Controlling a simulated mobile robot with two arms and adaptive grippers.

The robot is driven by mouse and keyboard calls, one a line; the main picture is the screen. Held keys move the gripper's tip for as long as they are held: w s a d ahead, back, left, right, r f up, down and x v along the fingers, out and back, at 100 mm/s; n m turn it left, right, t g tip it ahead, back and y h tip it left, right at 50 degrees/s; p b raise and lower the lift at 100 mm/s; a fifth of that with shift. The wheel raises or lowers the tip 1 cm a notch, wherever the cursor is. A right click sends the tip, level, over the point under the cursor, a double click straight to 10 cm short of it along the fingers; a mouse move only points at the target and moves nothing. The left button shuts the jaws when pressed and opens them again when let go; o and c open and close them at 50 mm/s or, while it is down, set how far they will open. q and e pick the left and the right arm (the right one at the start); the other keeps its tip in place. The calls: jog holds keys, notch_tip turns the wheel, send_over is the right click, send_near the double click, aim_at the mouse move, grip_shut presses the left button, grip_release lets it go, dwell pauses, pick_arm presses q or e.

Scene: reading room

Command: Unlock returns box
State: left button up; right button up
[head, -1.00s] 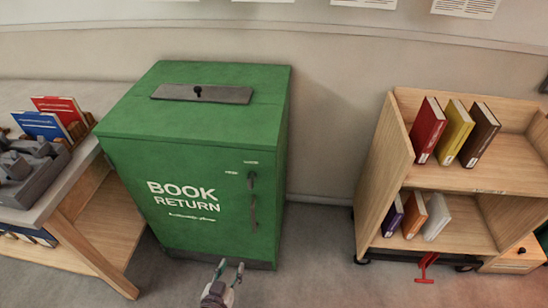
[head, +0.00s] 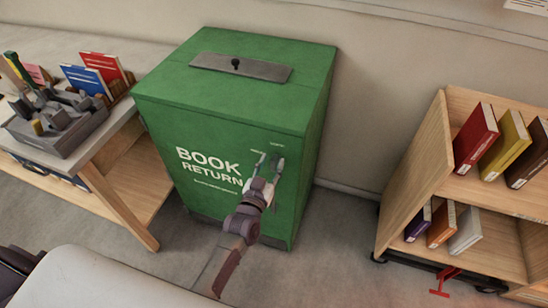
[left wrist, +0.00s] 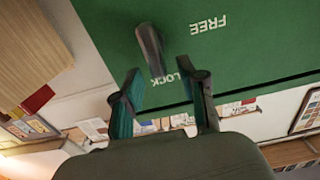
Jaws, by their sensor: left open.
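The green returns box (head: 230,110) stands against the wall in the head view, its front marked "BOOK RETURN". My left gripper (head: 267,164) is open in front of the box's upper right door area. In the left wrist view, a grey metal lever (left wrist: 150,48) sits on the green door, between upside-down labels "FREE" (left wrist: 208,24) and "LOCK" (left wrist: 170,79). The lever lies along the LOCK direction. The open fingers (left wrist: 163,78) point at it, with the lever just beyond the tips, slightly left of their middle. In the head view my gripper partly hides the lever. My right gripper is not in view.
A wooden table (head: 120,190) with books and a grey holder (head: 60,125) stands left. A wooden book cart (head: 415,170) stands right. Grey floor lies between box and cart.

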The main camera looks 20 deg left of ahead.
pick_arm(q)
jog(key=shift+w, duration=1.2)
grip_shut()
